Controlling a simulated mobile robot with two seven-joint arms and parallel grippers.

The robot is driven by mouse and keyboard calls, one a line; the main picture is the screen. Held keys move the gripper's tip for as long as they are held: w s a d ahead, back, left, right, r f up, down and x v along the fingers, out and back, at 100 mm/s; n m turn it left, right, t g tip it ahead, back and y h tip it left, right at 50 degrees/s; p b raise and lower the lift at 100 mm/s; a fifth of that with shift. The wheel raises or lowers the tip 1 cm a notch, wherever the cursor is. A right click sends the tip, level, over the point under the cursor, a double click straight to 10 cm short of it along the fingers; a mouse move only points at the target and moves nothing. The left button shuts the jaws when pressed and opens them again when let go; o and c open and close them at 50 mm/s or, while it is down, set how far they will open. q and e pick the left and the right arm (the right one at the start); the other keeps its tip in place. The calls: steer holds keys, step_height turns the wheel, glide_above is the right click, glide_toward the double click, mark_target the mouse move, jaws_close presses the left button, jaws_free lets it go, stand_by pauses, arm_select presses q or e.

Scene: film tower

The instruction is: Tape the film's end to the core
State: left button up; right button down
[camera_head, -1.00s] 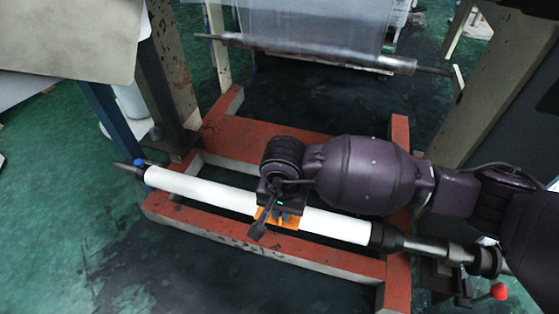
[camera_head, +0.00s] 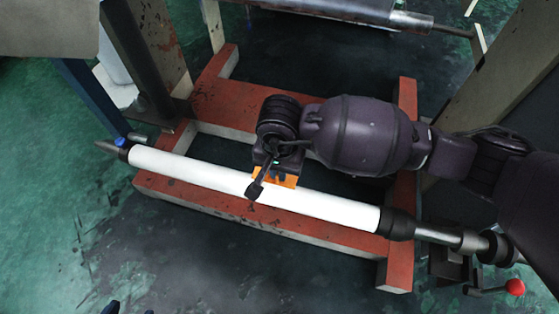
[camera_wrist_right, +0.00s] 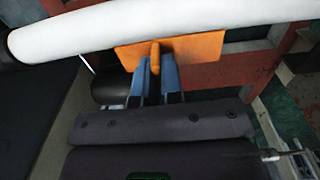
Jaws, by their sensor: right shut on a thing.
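The white core (camera_head: 320,203) lies level across the red floor frame, and it spans the top of the right wrist view (camera_wrist_right: 140,26). My right gripper (camera_head: 268,178) is over the core's far edge, near mid-length. Its blue fingers (camera_wrist_right: 155,66) are shut on the upright tab of a flat orange piece (camera_wrist_right: 195,50), probably the tape. The orange piece (camera_head: 285,181) overlaps the core's edge; I cannot tell whether they touch. Two small dark tips (camera_head: 128,309) at the bottom edge may be my left gripper. The film's end is not seen on the core.
A red-knobbed lever (camera_head: 514,287) stands at the right end. A blue knob (camera_head: 120,142) is at the left end. A metal roller (camera_head: 410,20) crosses the back. Open green floor (camera_head: 60,210) lies at left.

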step_height(320, 180, down, 3)
steer(key=shift+r+b, duration=0.15)
steer(key=shift+b, duration=0.4)
arm_select(q)
steer(key=shift+w+a+f+t+b, duration=0.15)
steer(key=shift+a+t+b, duration=0.15)
steer(key=shift+t+b, duration=0.2)
arm_select(e)
steer(key=shift+f, duration=0.75)
arm_select(q)
steer(key=shift+s+f, duration=0.2)
arm_select(e)
steer(key=shift+f, duration=0.3)
arm_select(q)
steer(key=shift+f, duration=0.1)
arm_select(e)
steer(key=shift+f, duration=0.4)
steer(key=c, duration=1.2)
jaws_free()
arm_select(q)
steer(key=shift+n, duration=0.3)
